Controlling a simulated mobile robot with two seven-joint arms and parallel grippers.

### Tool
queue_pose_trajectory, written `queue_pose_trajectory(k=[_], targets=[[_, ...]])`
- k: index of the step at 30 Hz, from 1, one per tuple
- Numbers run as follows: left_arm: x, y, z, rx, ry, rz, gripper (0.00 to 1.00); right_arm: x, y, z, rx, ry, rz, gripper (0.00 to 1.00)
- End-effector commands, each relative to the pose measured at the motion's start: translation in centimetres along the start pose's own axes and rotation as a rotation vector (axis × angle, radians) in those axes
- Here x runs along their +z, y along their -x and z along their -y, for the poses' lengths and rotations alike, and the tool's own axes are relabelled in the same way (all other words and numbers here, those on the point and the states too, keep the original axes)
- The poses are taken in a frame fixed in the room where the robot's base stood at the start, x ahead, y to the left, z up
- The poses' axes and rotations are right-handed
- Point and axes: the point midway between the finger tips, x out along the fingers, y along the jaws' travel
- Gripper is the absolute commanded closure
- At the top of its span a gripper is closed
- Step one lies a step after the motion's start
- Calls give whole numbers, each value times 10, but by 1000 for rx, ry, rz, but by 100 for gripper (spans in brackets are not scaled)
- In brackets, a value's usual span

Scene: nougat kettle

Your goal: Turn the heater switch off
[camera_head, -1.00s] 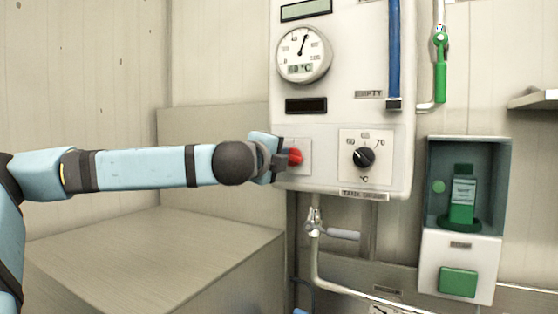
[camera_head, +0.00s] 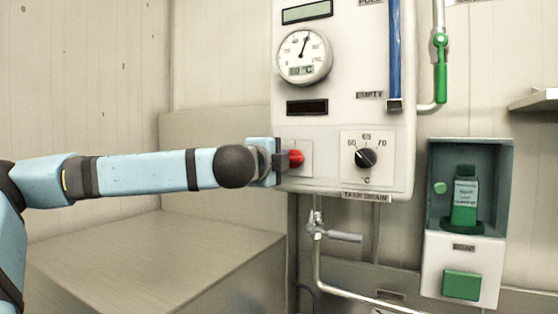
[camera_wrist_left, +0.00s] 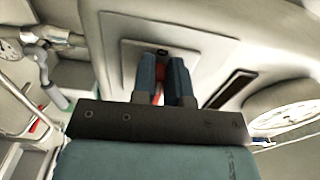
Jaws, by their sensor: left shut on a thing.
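The heater switch is a red knob (camera_head: 296,158) on a pale square plate at the lower left of the white control box. My left gripper (camera_head: 282,160) reaches it from the left and is shut on it. In the left wrist view, the blue fingers (camera_wrist_left: 162,68) stand on either side of the red knob (camera_wrist_left: 159,92), mostly hiding it. The knob's exact setting cannot be read. My right gripper is not in view.
The control box (camera_head: 350,115) also carries a black temperature dial (camera_head: 365,158) and a round gauge (camera_head: 303,56). A drain valve handle (camera_head: 345,237) is below. A green soap bottle (camera_head: 465,198) stands in a holder to the right.

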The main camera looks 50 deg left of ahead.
Motion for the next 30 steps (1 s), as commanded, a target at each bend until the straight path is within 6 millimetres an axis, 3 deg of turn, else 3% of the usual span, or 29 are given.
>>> queue_pose_trajectory(k=[1, 4, 17, 30], targets=[[0, 0, 0, 0, 1, 0, 82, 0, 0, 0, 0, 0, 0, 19], [0, 0, 0, 0, 1, 0, 61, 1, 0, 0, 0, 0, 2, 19], [0, 10, 0, -2, 4, 0, 61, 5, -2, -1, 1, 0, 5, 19], [0, 78, 0, -6, 5, -2, 61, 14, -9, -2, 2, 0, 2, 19]])
